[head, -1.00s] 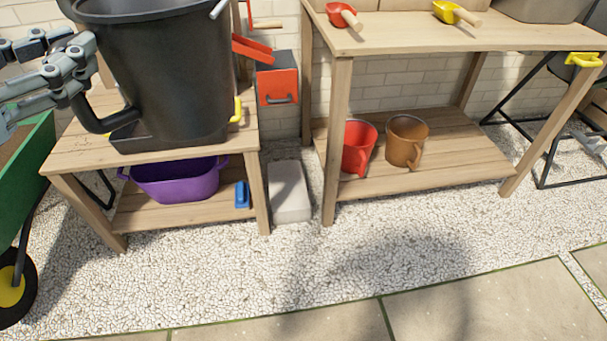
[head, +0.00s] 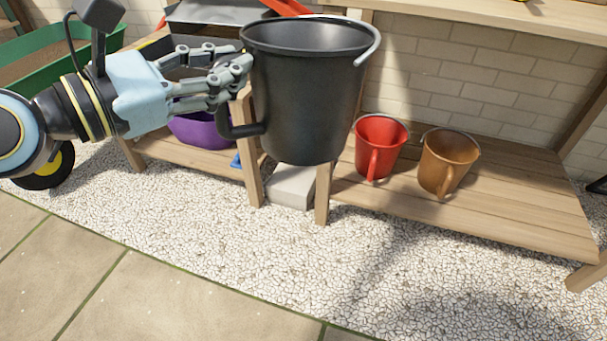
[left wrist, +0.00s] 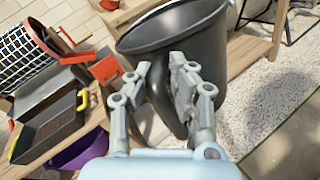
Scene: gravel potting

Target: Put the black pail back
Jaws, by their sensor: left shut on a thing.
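The black pail (head: 310,105) hangs upright in the air, in front of the gap between the two wooden benches. In the head view it is left of the red pail (head: 372,148) and partly overlaps the right bench's leg. My left gripper (head: 236,76) is shut on the black pail's side handle. In the left wrist view, the fingers (left wrist: 165,80) close around that handle, with the pail's body (left wrist: 212,48) behind them. The red pail and the brown pail (head: 440,170) stand on the right bench's lower shelf (head: 500,213). My right gripper is not in view.
A purple tub (head: 203,130) sits on the left bench's lower shelf. A pale block (head: 292,187) stands on the gravel below the black pail. The shelf right of the brown pail is clear. A green wheelbarrow (head: 60,62) is at the far left.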

